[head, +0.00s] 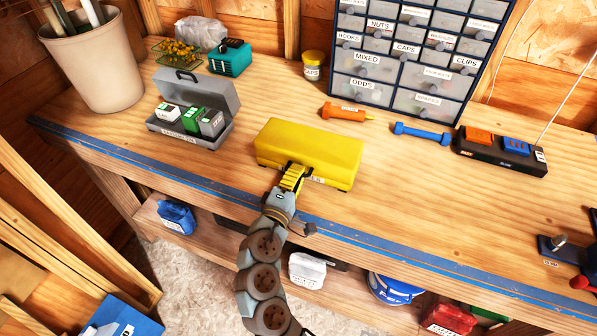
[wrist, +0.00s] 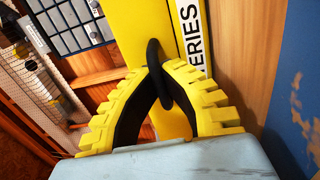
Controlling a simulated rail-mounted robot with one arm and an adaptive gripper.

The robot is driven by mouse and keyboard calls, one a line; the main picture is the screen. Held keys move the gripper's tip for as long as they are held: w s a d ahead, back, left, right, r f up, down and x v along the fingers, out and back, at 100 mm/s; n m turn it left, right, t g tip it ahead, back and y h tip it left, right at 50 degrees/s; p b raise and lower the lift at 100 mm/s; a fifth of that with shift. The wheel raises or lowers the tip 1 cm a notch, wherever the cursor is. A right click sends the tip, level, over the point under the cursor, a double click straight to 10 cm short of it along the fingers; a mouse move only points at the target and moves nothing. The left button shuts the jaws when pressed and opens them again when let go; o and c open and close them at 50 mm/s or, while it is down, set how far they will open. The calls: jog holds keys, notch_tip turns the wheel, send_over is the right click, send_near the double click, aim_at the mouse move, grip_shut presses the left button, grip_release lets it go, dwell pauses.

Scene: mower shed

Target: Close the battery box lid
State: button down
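The yellow box (head: 310,148) sits on the workbench with its lid looking down flat in the head view. I cannot tell whether a gap remains at its seam. In the wrist view its yellow face (wrist: 128,22) carries a white label (wrist: 191,32) ending in "ERIES". A black loop handle (wrist: 153,52) stands out from the front. My gripper (head: 293,175) is at the front of the box. In the wrist view my gripper (wrist: 161,72) has its yellow fingertips drawn together on the loop, which passes between them. The fingers hide part of the front.
A grey case (head: 222,134) stands open to the left, holding several small blocks. An orange screwdriver (head: 344,112), a blue tool (head: 422,133) and a black charger (head: 500,152) lie to the right. A drawer cabinet (head: 408,55) stands behind. The right bench top is mostly clear.

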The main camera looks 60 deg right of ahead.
jog(key=c, duration=1.2)
grip_release()
jog(key=shift+o, duration=0.2)
jog(key=shift+a, duration=0.15)
jog(key=a, duration=1.2)
jog(key=shift+s+f, duration=0.25)
